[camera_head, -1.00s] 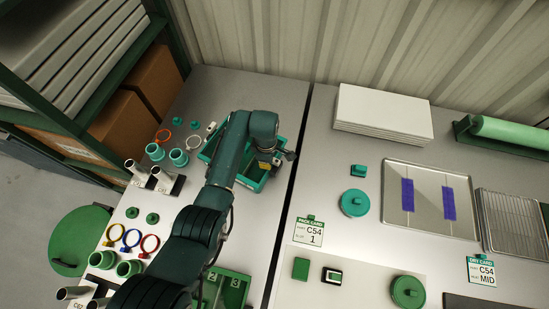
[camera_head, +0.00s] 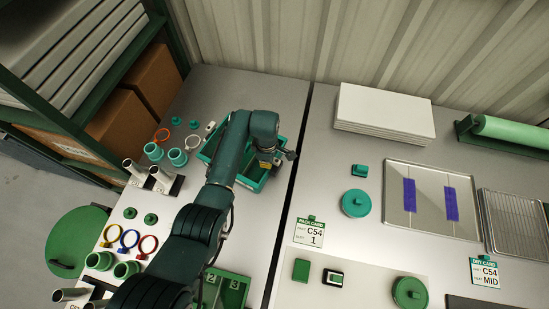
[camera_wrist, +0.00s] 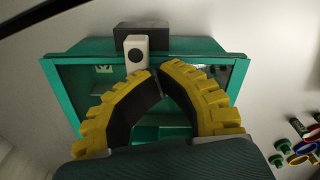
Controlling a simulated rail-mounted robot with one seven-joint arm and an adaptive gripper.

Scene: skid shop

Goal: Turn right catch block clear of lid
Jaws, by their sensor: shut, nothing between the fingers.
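In the wrist view a teal tray-like box (camera_wrist: 75,48) lies under my gripper (camera_wrist: 157,72). It also shows in the head view (camera_head: 252,185), partly hidden by my arm. A white block with a black round spot (camera_wrist: 137,52) sits at the box's far rim, in front of a dark block (camera_wrist: 142,28). I cannot tell whether this is the right catch block, and no second block is clear. My yellow-padded fingers are shut and empty, their tips just right of the white block; contact is unclear. The lid is hard to make out inside the rim.
Teal cups (camera_head: 178,157), coloured rings (camera_head: 130,238) and metal tubes (camera_head: 134,172) stand left of the box. A green compartment tray (camera_head: 236,275) is in front. Right of the table gap are a round teal lid (camera_head: 356,203) and a metal tray (camera_head: 420,222).

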